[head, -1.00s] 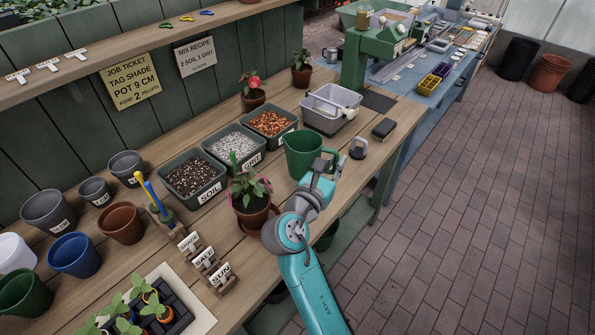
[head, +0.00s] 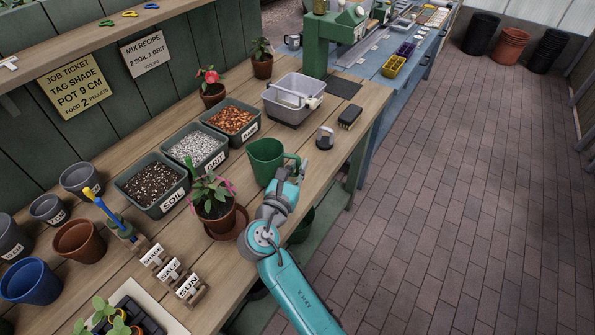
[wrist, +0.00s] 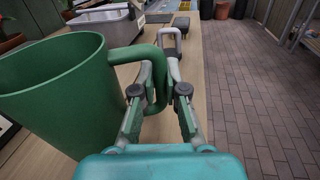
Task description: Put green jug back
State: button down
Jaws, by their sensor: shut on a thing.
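The green jug (head: 264,163) is upright at the right part of the wooden bench, in front of the bark tub and right of the potted pink-flowered plant. It also fills the left of the wrist view (wrist: 62,98). My gripper (head: 291,172) is shut on the jug's handle; in the wrist view the fingers (wrist: 158,100) stand on either side of the handle (wrist: 154,60). I cannot tell whether the jug's base touches the bench.
Tubs of soil (head: 150,187), grit (head: 196,148) and bark (head: 231,120) stand behind the jug. The potted plant (head: 213,205) is close on its left. Bare bench shows at right.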

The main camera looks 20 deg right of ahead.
jog(key=shift+f, duration=1.05)
jog(key=shift+f, duration=0.1)
jog(key=c, duration=1.2)
grip_release()
jog(key=v, duration=1.2)
jog(key=shift+s, duration=0.1)
